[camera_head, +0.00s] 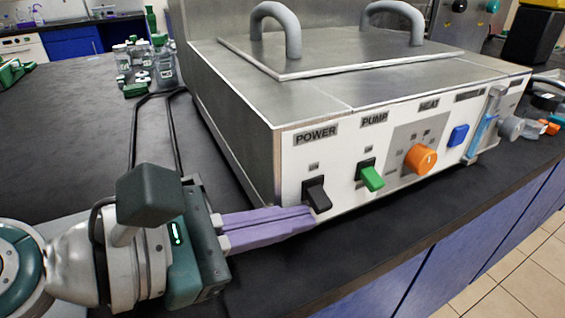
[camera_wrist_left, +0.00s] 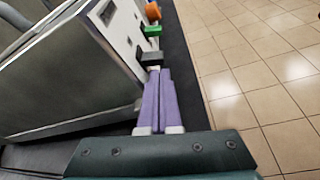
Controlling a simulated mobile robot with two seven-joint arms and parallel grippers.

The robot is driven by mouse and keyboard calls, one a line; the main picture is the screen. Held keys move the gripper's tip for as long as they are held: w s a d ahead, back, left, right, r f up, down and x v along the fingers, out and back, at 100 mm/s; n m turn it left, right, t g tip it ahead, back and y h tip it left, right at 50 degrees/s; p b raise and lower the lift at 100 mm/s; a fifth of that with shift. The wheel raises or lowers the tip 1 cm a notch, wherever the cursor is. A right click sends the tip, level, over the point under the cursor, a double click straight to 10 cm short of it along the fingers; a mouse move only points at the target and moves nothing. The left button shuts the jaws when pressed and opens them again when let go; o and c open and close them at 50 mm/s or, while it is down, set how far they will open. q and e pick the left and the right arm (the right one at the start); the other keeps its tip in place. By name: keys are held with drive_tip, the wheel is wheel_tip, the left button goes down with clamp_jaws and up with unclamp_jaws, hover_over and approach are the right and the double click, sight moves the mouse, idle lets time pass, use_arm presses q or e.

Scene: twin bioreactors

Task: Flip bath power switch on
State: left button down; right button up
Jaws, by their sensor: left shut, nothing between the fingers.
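The bath (camera_head: 350,110) is a steel box with a lidded top and a white front panel. Its black power switch (camera_head: 317,195) sits under the POWER label at the panel's left; it also shows in the left wrist view (camera_wrist_left: 151,59). My left gripper (camera_head: 312,217) is shut and empty, its purple fingers side by side. The fingertips are at the lower part of the black switch, and I cannot tell whether they touch it. In the left wrist view the fingers (camera_wrist_left: 158,72) end just below the switch. My right gripper is not in view.
To the right of the power switch are a green PUMP switch (camera_head: 370,176), an orange HEAT knob (camera_head: 420,159) and a blue button (camera_head: 458,135). Bottles (camera_head: 163,68) stand on the dark bench behind at left. The bench's front edge runs close below the panel.

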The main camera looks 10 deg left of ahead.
use_arm(q)
drive_tip(key=shift+w+d+f, duration=0.2)
drive_tip(key=shift+w+d, duration=0.25)
drive_tip(key=shift+d, duration=0.05)
drive_tip(key=shift+r+p, duration=0.15)
drive_tip(key=shift+p, duration=0.2)
drive_tip(key=shift+n, duration=0.3)
drive_tip(key=shift+s+p, duration=0.1)
drive_tip(key=shift+p, duration=0.3)
